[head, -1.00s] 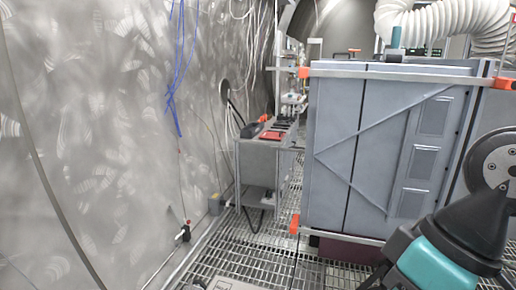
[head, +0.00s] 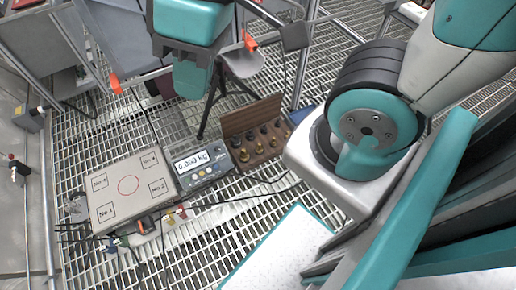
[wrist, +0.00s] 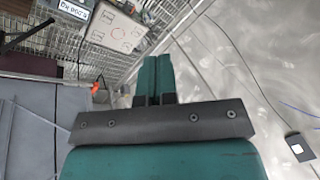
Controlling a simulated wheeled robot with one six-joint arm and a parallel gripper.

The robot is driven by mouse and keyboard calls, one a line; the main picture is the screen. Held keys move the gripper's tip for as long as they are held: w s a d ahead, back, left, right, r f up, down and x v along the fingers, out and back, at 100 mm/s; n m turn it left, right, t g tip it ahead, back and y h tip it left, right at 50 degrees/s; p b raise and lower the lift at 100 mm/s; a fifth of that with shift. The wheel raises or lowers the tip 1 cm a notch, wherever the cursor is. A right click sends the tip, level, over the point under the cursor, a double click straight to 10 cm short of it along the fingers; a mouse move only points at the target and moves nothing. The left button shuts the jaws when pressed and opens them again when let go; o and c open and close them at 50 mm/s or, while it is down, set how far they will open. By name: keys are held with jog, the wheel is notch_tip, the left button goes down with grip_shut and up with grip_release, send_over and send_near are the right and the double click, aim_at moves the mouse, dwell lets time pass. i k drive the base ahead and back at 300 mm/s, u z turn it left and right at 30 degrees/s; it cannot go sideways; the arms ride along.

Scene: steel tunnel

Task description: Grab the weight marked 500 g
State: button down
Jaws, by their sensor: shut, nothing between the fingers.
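Several small brass and dark weights (head: 258,145) stand in an open brown wooden case (head: 240,120) on the grated floor area in the head view. Their markings are too small to read, so I cannot tell which is 500 g. My gripper (wrist: 157,60) shows in the wrist view with its two teal fingers pressed together and nothing between them. It is apart from the weights, which do not show in that view. A teal part of my arm hangs at the top of the head view, behind and left of the case.
Left of the case is a scale display (head: 203,165) reading 0.000 kg, then a weighing plate (head: 130,187) with a red circle and numbered corners. A dark tripod (head: 212,100) stands behind the case. Cables lie in front. A white panel (head: 280,250) is at the front.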

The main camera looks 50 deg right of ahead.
aim_at(259, 147)
jog(key=u, duration=1.25)
jog(key=i, duration=1)
jog(key=z, duration=2.95)
jog(key=i, duration=0.5)
